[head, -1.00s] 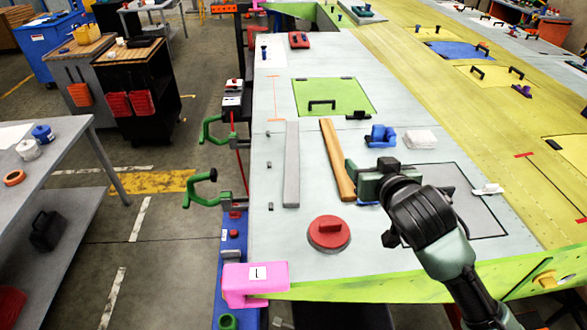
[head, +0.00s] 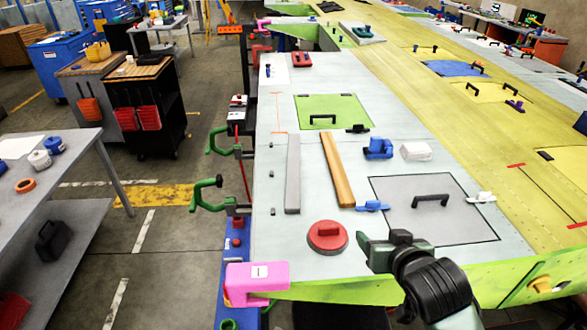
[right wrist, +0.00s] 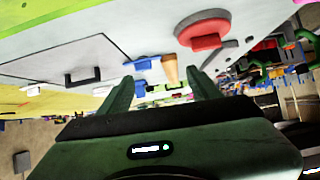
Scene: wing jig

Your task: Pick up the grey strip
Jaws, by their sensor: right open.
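The grey strip (head: 293,175) lies flat on the pale wing skin (head: 305,260), left of a wooden strip (head: 337,170) and nearly parallel to it. Nothing touches the grey strip. My right gripper (head: 366,249) is open and empty near the front edge of the wing, in front and to the right of the grey strip. In the right wrist view its two fingers (right wrist: 162,88) stand apart, with the end of the wooden strip (right wrist: 170,70) showing between them in the distance. My left gripper is not in view.
A red disc with a handle (head: 327,237) lies between my right gripper and the grey strip. A grey hatch with a black handle (head: 430,200), a blue clip (head: 372,206) and a pink bracket (head: 255,283) are nearby. Green clamps (head: 206,193) line the left edge.

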